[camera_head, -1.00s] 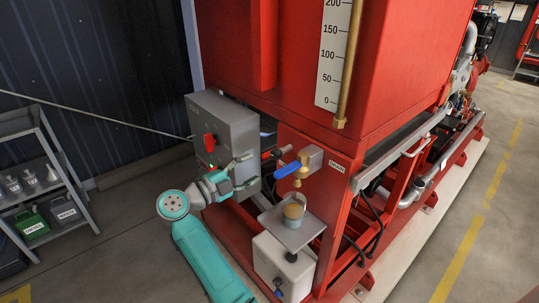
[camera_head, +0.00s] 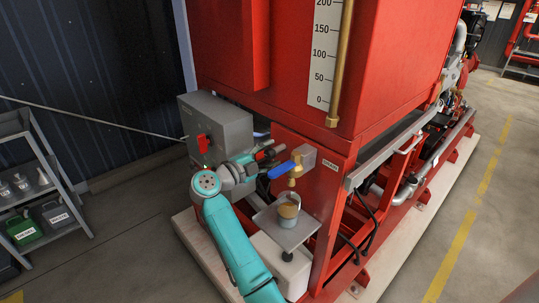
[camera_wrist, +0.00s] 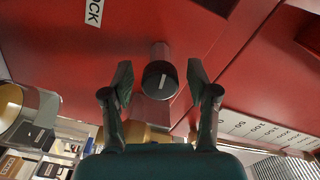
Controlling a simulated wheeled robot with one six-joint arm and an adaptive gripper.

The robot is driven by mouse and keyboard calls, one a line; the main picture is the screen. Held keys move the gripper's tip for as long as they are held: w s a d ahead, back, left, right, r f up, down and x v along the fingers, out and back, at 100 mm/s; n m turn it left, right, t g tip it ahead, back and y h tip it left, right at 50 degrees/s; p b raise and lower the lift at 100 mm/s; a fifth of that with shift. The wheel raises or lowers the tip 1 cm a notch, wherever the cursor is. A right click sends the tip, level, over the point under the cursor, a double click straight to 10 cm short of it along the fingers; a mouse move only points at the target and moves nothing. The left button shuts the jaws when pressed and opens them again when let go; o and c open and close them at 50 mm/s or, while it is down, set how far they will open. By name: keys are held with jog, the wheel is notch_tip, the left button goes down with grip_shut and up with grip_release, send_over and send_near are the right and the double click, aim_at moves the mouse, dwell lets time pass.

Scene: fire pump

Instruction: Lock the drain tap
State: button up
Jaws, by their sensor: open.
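The brass drain tap (camera_head: 295,178) with a blue lever (camera_head: 281,170) sits on a grey block (camera_head: 306,156) on the red frame. The lever points left and slightly down. In the wrist view a dark round knob (camera_wrist: 160,80) with a white mark stands out from a red panel, under a label (camera_wrist: 93,12) partly readable as "OCK". My gripper (camera_wrist: 157,85) is open, its fingers on either side of this knob, with visible gaps. In the head view my gripper (camera_head: 270,157) is just left of the blue lever. I cannot make out the knob there.
A cup (camera_head: 288,209) with brownish contents stands on a grey plate (camera_head: 278,231) below the tap. A grey box with a red switch (camera_head: 203,143) is behind my arm. A shelf with cans (camera_head: 40,190) stands left. The floor at right is clear.

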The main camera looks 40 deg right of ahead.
grip_shut()
jog(key=shift+m, duration=0.3)
jog(key=m, duration=1)
jog(key=shift+f, duration=0.1)
jog(key=m, duration=0.9)
jog(key=shift+f, duration=0.1)
jog(key=shift+m, duration=0.3)
